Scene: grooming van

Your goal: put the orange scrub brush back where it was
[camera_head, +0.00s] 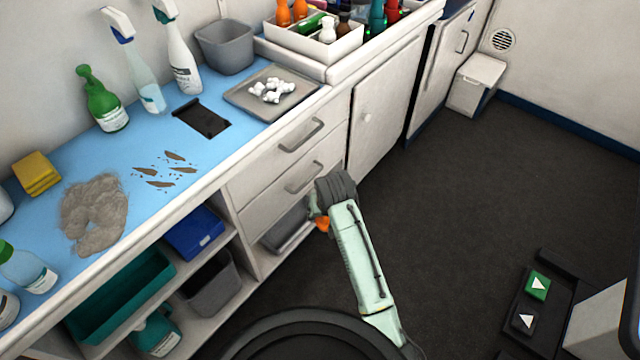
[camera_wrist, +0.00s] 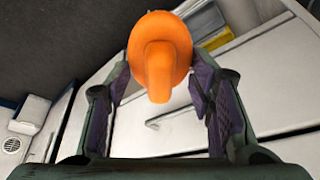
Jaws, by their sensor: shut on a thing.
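The orange scrub brush (camera_wrist: 160,60) is between the two fingers of my gripper (camera_wrist: 160,95) in the wrist view, with its rounded knob and stubby end toward the camera. The fingers have dark purple pads and are shut on it. In the head view only a small orange part of the brush (camera_head: 322,223) shows beside my gripper (camera_head: 316,212); my arm hides the rest. My gripper is in front of the drawers, below the counter edge and above the floor. Its bristles are not clearly visible.
The blue counter (camera_head: 165,205) holds a grey hair pile (camera_head: 95,212), brown bits, yellow sponges (camera_head: 36,173), spray bottles, a dark flat pad (camera_head: 202,119) and a grey tray (camera_head: 240,97) with white pieces. Shelves below hold a blue box (camera_head: 193,232) and bins.

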